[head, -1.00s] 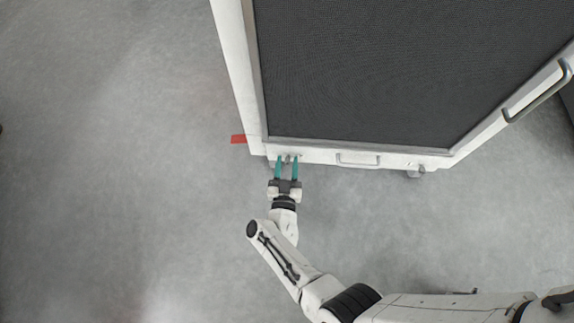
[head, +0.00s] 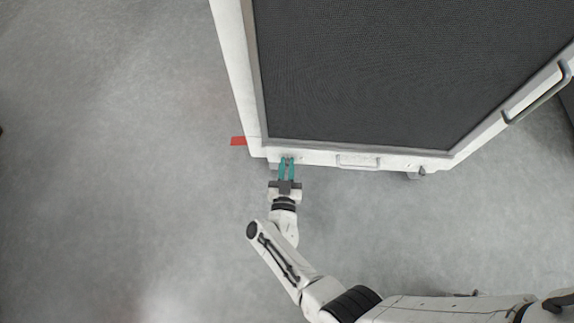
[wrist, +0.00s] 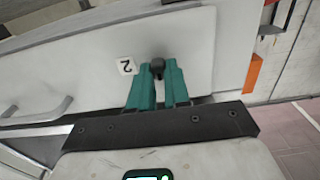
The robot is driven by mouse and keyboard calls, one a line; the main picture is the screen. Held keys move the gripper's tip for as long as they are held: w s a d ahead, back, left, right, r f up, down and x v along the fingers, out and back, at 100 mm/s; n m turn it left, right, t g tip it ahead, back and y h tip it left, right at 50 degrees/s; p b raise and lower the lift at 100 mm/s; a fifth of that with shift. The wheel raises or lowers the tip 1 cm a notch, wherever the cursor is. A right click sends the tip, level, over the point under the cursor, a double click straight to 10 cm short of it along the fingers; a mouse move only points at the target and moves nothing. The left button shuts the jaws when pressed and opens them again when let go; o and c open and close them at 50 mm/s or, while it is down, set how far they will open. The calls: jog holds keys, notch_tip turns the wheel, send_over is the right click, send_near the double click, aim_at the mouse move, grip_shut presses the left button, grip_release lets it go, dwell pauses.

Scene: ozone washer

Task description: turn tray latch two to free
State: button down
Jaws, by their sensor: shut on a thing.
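Tray latch two is a small dark knob (wrist: 158,66) on the white front panel (wrist: 198,40) of the washer, beside a white label marked 2 (wrist: 126,66) in the wrist view. My gripper (head: 287,160) reaches the lower left edge of the washer in the head view. Its teal fingers, also in the wrist view (wrist: 158,78), are shut on the latch knob from both sides. The rest of the latch is hidden behind the fingers.
The washer has a dark mesh top (head: 360,70). The floor to the left is clear.

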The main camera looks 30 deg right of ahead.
jog(key=shift+s+d+f+m+p, duration=0.15)
jog(key=shift+m+p, duration=0.2)
jog(key=shift+m, duration=2.65)
jog(key=shift+f+m+p, duration=0.1)
jog(key=shift+m+p, duration=0.2)
jog(key=shift+m, duration=2.7)
jog(key=shift+s+d+f+m+p, duration=0.15)
jog(key=shift+m+p, duration=0.2)
jog(key=shift+m, duration=2.65)
jog(key=shift+w, duration=0.1)
jog(key=c, duration=1.1)
grip_release()
jog(key=p+v, duration=0.2)
jog(key=v, duration=0.9)
